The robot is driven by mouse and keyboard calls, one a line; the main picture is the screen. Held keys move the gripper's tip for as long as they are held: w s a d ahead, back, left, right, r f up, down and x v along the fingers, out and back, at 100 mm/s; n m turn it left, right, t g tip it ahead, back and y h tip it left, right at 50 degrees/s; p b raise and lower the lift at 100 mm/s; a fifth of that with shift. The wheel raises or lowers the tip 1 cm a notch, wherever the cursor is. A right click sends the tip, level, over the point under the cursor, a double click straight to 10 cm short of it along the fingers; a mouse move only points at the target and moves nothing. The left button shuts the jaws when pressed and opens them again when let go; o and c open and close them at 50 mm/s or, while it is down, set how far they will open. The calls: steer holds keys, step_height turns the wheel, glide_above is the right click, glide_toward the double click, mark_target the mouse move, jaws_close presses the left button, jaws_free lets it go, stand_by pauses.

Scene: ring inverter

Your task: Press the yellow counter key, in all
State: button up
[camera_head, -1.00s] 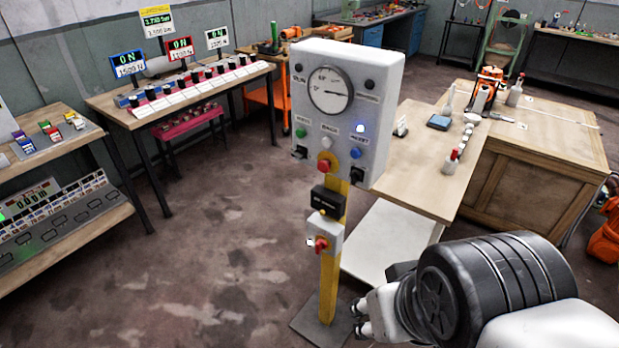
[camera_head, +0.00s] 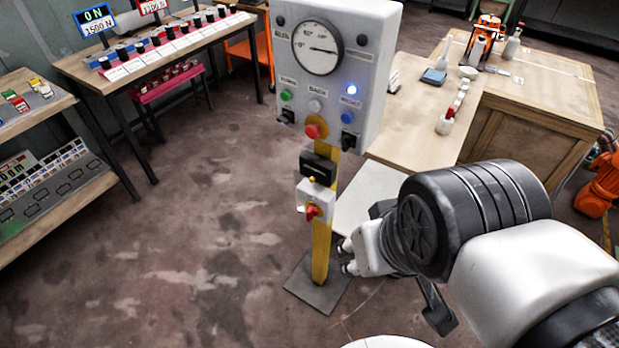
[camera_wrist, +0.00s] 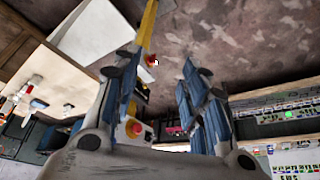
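A grey control box (camera_head: 335,60) with a round gauge stands on a yellow post (camera_head: 321,255). Below its red stop button (camera_head: 316,127) is a black box (camera_head: 318,167). A small yellow key-like piece (camera_head: 312,179) shows at that box's lower edge; its marking is too small to read. A red switch (camera_head: 312,211) sits just under it. My gripper (camera_wrist: 157,78) is open in the wrist view, with nothing between its fingers. The post and black box (camera_wrist: 142,92) appear beyond, upside down and partly behind the left finger. In the head view my arm is right of the post.
A wooden bench (camera_head: 425,125) stands behind the post on the right. A table (camera_head: 75,68) with a row of black-topped pieces and a shelf unit (camera_head: 75,200) are on the left. The floor left of the post is clear. An orange machine (camera_head: 598,180) is at the right edge.

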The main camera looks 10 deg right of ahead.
jaws_close()
stand_by(0.3)
stand_by(1.2)
